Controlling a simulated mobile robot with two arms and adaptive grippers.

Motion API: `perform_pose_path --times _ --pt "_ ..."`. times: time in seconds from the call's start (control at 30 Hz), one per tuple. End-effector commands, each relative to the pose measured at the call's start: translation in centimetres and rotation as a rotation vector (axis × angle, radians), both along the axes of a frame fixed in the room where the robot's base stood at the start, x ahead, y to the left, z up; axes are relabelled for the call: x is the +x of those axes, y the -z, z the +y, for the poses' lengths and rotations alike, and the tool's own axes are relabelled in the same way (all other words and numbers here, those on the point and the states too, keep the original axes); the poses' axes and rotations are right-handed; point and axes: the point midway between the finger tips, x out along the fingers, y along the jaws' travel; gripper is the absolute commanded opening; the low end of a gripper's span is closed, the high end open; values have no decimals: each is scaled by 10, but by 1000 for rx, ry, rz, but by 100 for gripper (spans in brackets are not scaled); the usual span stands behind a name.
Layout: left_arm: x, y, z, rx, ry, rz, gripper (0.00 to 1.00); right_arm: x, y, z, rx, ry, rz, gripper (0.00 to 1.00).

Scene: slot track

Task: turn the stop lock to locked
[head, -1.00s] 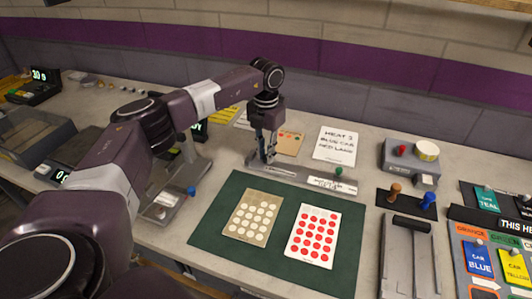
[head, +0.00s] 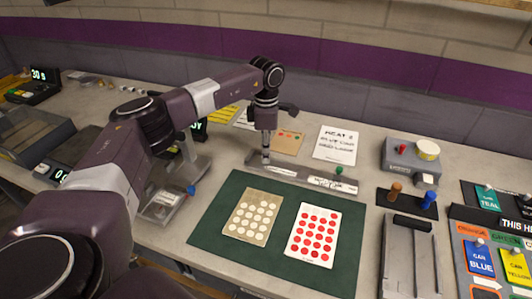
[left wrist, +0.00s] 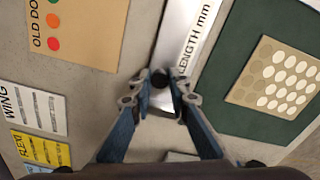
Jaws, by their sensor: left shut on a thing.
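A grey metal track (head: 308,181) marked "LENGTH mm" lies behind the green mat; its bar also shows in the left wrist view (left wrist: 190,30). A small dark round knob (left wrist: 160,80) sits at its left end, apparently the stop lock. My left gripper (head: 265,160) points down over that end. In the left wrist view its fingertips (left wrist: 161,88) are closed around the knob from both sides. The fingers hide the knob in the head view, and I cannot read its lock position. A green knob (head: 338,170) stands near the track's right end. My right gripper is not in view.
The green mat (head: 215,224) in front holds a beige dotted card (head: 253,217) and a red-dotted card (head: 312,235). Paper sheets (head: 336,145) lie behind the track. A grey box (head: 410,157) with a red knob stands at right, beside orange and blue pegs.

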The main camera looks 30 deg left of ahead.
Motion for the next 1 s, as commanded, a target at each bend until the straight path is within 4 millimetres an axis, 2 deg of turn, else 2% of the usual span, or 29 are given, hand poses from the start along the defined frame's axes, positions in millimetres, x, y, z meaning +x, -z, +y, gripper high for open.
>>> perform_pose_path --times 0.4,1.0 --pt "0 0 0 0 278 1 0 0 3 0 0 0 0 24" --pt "0 0 0 1 364 0 0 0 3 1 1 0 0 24"
